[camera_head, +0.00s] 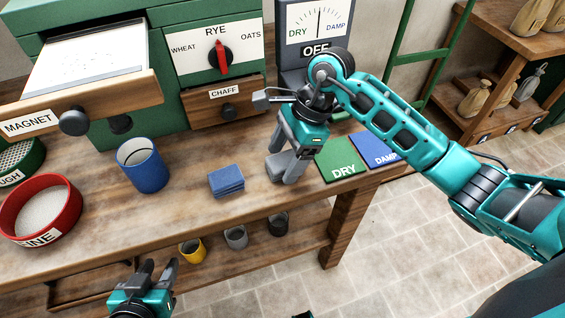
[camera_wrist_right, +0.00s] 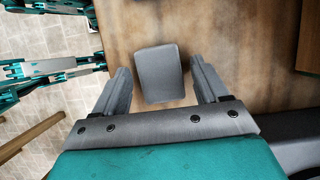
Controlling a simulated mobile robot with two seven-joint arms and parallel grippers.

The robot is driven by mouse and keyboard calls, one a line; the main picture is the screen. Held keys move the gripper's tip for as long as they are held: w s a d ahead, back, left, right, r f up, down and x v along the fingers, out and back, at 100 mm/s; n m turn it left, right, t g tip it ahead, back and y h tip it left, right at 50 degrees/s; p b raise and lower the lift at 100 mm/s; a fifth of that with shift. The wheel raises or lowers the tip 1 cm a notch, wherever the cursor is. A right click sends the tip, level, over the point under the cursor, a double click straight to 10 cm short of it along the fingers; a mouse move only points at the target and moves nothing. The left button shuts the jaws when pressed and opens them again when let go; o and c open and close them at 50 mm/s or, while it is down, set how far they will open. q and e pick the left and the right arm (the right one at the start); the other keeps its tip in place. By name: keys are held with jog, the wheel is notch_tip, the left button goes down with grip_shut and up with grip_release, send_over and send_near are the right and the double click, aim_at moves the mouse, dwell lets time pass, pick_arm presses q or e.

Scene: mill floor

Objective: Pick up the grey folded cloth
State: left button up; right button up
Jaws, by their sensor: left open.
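The grey folded cloth (camera_head: 275,166) lies on the wooden bench under my right gripper (camera_head: 283,158), which partly hides it in the head view. In the right wrist view the cloth (camera_wrist_right: 159,73) lies between and just beyond the two fingertips of my right gripper (camera_wrist_right: 162,80). That gripper is open, with a gap between the cloth and each finger. My left gripper (camera_head: 158,268) is open and empty, low in the head view in front of the bench.
A blue folded cloth (camera_head: 226,180) lies left of the grey one, with a blue cup (camera_head: 143,165) beyond it. A green DRY mat (camera_head: 338,160) and blue DAMP mat (camera_head: 374,149) lie to the right. Several small cups, including a yellow one (camera_head: 192,251), stand on the lower shelf.

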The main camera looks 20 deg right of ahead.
aim_at(285, 159)
jog(key=c, duration=1)
jog(key=shift+o, duration=0.2)
jog(key=shift+r, duration=0.1)
notch_tip(285, 159, up, 20)
jog(key=p, duration=0.1)
jog(key=shift+p, duration=0.4)
jog(key=o, duration=0.5)
jog(key=c, duration=0.4)
